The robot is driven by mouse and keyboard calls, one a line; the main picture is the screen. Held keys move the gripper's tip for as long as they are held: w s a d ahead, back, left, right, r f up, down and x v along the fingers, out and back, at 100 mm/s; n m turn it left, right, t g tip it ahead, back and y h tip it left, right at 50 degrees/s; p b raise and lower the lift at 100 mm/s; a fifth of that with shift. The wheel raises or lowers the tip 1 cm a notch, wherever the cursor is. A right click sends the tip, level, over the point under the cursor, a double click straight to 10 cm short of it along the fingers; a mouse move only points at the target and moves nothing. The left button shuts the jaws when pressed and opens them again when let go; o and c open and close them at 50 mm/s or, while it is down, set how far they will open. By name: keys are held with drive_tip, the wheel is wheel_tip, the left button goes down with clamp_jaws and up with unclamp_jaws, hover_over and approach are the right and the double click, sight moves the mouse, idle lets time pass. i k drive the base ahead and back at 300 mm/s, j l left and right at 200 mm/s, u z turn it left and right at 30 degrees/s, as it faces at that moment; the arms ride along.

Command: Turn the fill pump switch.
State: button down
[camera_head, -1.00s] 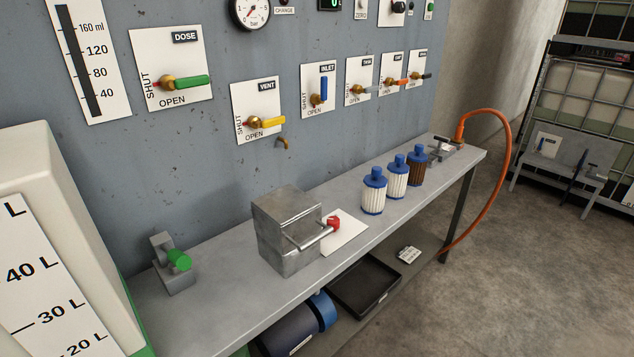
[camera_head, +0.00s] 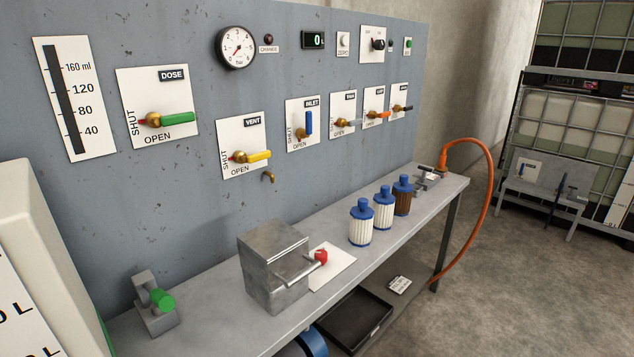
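A black rotary knob (camera_head: 379,44) sits on a white plate (camera_head: 367,56) high on the grey wall panel. It looks like a switch, but its label is too small to read, so I cannot confirm that it is the fill pump switch. A small digital display (camera_head: 313,40) reading 0 is to its left. A small white plate (camera_head: 343,44) sits between them, and a green button (camera_head: 407,46) is to the knob's right. My gripper is not in view.
A bench (camera_head: 222,326) runs below the panel, carrying a metal box (camera_head: 272,268) with a red-knobbed lever, several blue-capped bottles (camera_head: 361,226) and a green-knobbed block (camera_head: 155,310). Valves with coloured handles line the panel. An orange hose (camera_head: 490,195) loops off the bench's far end.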

sight(378, 45)
drive_tip(key=i+l, duration=0.2)
drive_tip(key=i, duration=0.3)
drive_tip(key=i+l+u, duration=0.15)
drive_tip(key=i, duration=0.4)
